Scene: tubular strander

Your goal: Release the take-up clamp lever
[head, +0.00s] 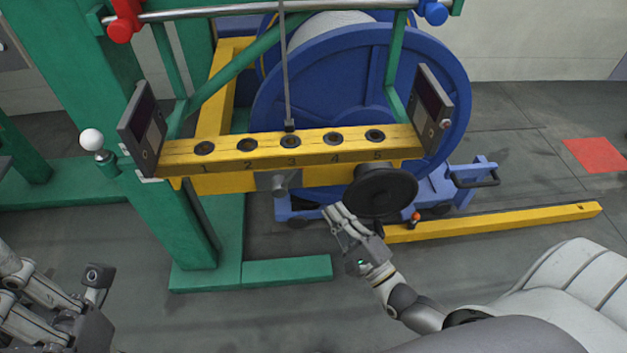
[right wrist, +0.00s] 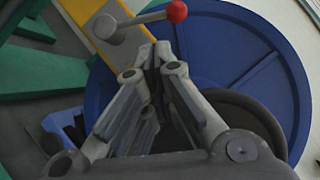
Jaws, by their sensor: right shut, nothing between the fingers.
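A grey lever with a red ball knob (right wrist: 176,11) shows in the right wrist view. Its grey hub (right wrist: 104,27) sits on a yellow bar, just beyond my right fingertips. In the head view a small red-topped knob (head: 415,217) stands by the yellow floor beam; I cannot tell whether it is the same lever. My right gripper (head: 333,213), also in the wrist view (right wrist: 150,65), is shut and empty, below and left of the black handwheel (head: 380,191). No contact with the lever is evident. My left gripper (head: 92,288) is at the lower left, its finger state unclear.
A blue reel (head: 350,75) stands behind the yellow numbered beam (head: 265,160), which carries a grey clamp block (head: 279,183). Dark panels (head: 140,128) flank the beam. The yellow floor beam (head: 500,222) extends right. Open floor lies in front of the machine.

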